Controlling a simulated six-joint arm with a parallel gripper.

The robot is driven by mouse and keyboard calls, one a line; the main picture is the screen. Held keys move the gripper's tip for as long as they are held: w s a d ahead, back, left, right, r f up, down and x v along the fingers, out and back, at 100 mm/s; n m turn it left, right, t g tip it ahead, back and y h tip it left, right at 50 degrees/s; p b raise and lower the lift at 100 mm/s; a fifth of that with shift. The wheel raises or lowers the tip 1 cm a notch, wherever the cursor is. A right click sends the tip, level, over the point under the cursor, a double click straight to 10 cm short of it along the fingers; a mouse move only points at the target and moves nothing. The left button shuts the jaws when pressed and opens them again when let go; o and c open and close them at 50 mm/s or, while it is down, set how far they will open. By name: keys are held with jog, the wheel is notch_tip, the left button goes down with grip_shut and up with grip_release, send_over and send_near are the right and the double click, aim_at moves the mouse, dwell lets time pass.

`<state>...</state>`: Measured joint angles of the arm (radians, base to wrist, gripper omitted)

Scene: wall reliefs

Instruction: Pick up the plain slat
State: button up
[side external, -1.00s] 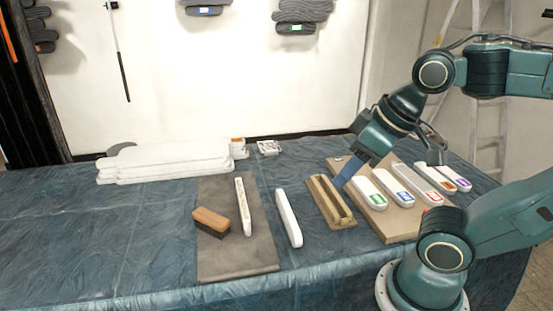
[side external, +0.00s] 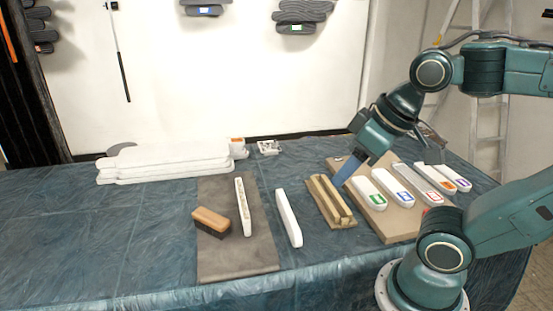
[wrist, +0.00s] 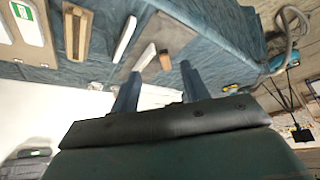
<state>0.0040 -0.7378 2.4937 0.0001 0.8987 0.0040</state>
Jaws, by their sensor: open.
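The plain slat (side external: 288,218) is white with no label. It lies on the blue cloth between the grey mat and the wooden holder, and it also shows in the wrist view (wrist: 125,38). My gripper (side external: 345,172) hangs above the right part of the table, by the wooden holder and the board of labelled slats, away from the plain slat. In the wrist view its two blue fingers (wrist: 160,72) stand apart with nothing between them. Another pale slat (side external: 243,206), with faint markings, lies on the mat.
A wooden-backed brush (side external: 211,221) sits on the grey mat (side external: 235,260). A grooved wooden holder (side external: 330,202) stands right of the plain slat. Several coloured-label slats lie on a board (side external: 395,228) at right. White slabs (side external: 165,163) are stacked at back left. The front left cloth is clear.

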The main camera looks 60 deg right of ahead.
jog(key=w, duration=0.1)
jog(key=m+g, duration=0.6)
jog(key=m, duration=0.3)
send_over(288, 209)
notch_tip(288, 209, down, 19)
jog(key=shift+r, duration=0.15)
jog(key=shift+w+d, duration=0.1)
jog(key=shift+f, duration=4.3)
jog(key=shift+f, duration=2.6)
